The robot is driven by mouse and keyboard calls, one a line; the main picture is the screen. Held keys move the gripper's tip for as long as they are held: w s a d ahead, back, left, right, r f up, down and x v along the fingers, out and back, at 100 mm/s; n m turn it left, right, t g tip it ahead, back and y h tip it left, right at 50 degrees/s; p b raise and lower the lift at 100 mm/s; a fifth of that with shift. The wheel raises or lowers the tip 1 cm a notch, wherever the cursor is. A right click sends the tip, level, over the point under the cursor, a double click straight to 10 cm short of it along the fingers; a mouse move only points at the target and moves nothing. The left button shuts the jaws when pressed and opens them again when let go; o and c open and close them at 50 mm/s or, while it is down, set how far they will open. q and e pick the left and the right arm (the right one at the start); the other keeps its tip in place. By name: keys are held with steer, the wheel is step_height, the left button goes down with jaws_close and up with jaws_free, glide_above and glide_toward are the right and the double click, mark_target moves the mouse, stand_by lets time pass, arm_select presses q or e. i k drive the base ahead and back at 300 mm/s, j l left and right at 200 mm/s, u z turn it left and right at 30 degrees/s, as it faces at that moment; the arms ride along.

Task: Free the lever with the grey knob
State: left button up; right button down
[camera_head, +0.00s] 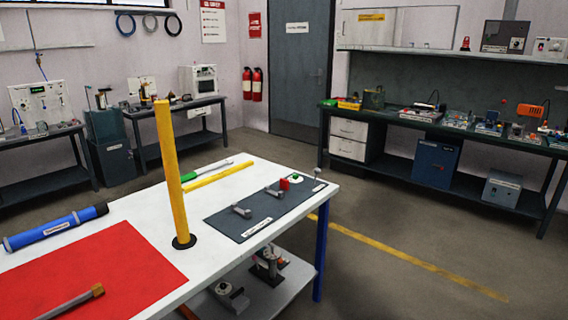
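A dark grey panel (225,222) lies on the right part of the white table. Two short grey cylindrical parts lie on it, one nearer (241,211) and one farther (274,191). A red block (284,184) sits beside the farther one, and a small green part on a white plate (296,179) is behind it. At the panel's far right corner a thin upright rod carries a small grey knob (318,171); it looks like the lever. I cannot tell what holds it. Neither of my grippers is in view.
A tall yellow tube (168,150) stands on a black base on the white table (140,200). A blue tube (55,228), another yellow tube (218,177), a green-and-white tube (207,169) and a red mat (95,265) with a tool lie around it. Floor to the right is open.

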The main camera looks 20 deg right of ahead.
mark_target(317, 170)
steer(key=i+l, duration=0.2)
steer(key=l, duration=0.2)
steer(key=i+l+u, duration=0.1)
steer(key=l, duration=0.35)
steer(key=i+l, duration=0.25)
steer(key=l, duration=0.2)
steer(key=i+l+u, duration=0.1)
steer(key=l, duration=0.3)
steer(key=i+l, duration=0.25)
steer(key=l, duration=0.2)
steer(key=i+l+u, duration=0.1)
steer(key=l, duration=0.35)
steer(key=i+l, duration=0.2)
steer(key=l, duration=0.25)
steer(key=i+l+u, duration=0.1)
steer(key=l, duration=0.35)
